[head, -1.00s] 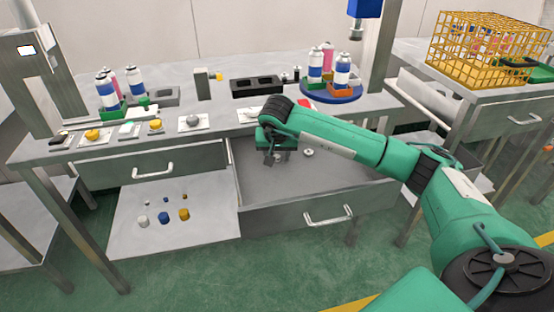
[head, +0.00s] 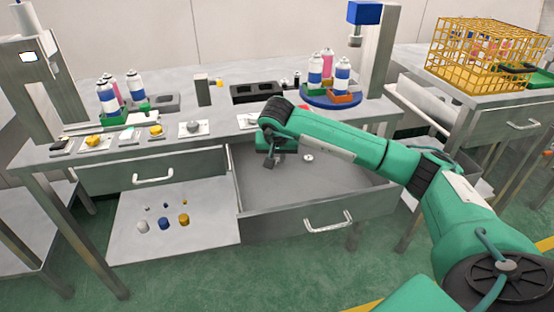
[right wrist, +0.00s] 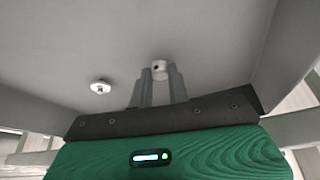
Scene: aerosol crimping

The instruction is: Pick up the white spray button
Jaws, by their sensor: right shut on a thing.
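The white spray button (right wrist: 159,70) is a small white cylinder with a dark hole in its side. It sits between the fingertips of my right gripper (right wrist: 159,78) in the right wrist view, and the gripper is shut on it. In the head view my right gripper (head: 271,160) points down inside the open drawer (head: 340,185). The button is hidden there by the gripper. I cannot tell whether the button touches the drawer floor. My left gripper is not in view.
A round white piece (head: 308,157) lies on the drawer floor right of the gripper; it also shows in the right wrist view (right wrist: 101,86). Drawer walls surround the gripper. Several small caps, including a blue one (head: 164,223), stand on the left tray (head: 200,235).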

